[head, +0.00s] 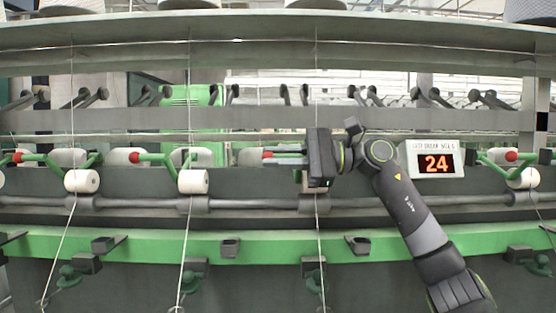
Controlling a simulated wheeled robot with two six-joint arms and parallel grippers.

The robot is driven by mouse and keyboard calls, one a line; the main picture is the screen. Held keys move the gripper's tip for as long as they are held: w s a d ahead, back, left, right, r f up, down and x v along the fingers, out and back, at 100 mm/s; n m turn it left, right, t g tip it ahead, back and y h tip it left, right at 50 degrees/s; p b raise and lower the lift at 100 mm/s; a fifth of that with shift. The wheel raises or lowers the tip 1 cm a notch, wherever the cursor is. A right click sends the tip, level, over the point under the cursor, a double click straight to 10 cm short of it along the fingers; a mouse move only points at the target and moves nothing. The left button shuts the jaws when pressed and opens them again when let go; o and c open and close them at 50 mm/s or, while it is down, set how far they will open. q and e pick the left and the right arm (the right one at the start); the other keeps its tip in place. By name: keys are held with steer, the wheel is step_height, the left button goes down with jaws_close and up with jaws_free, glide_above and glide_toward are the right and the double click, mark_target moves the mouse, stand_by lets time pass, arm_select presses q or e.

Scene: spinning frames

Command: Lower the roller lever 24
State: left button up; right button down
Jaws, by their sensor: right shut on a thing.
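The sign with a red "24" (436,163) stands on the machine to the right of my right gripper. My right gripper (276,156) comes in from the right with its fingers pointing left. It is shut on the roller lever, whose red knob (267,155) shows at the fingertips. The gripper body hides most of this lever and the roller behind it. My left gripper is not in view.
Similar levers with red knobs (134,157) and white yarn rollers (193,181) stand along the frame. A green rail (150,246) runs below.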

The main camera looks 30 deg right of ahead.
steer(key=shift+f, duration=0.25)
steer(key=c, duration=1.4)
jaws_free()
steer(key=shift+c, duration=0.2)
steer(key=shift+r, duration=0.1)
step_height(320, 180, up, 10)
steer(key=shift+f+p, duration=0.1)
steer(key=shift+p, duration=0.6)
